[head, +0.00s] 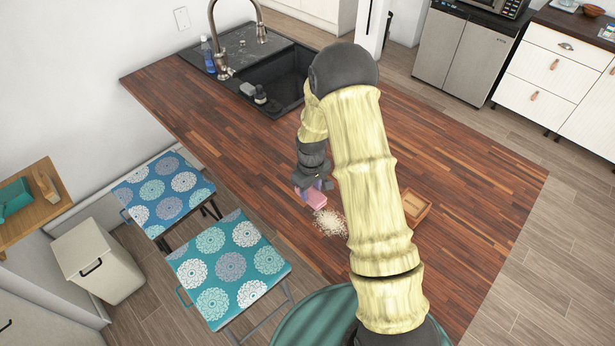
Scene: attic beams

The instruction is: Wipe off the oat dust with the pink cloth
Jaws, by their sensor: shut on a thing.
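The oat dust (331,223) is a pale, crumbly patch on the wooden counter (450,170), near its front edge. The pink cloth (315,198) is a small folded pad just behind and to the left of the patch. My gripper (308,186) is shut on the pink cloth and holds it low over the counter. The cloth's near end is close to the patch's far edge; I cannot tell whether it touches the oat dust or the wood. My arm hides the counter just right of the patch.
A small wooden tray (416,208) lies right of the oat dust, partly behind my arm. A black sink (283,80) with a tap (222,64) is at the back left. Two patterned stools (228,266) stand below the counter's front edge. The counter's right side is clear.

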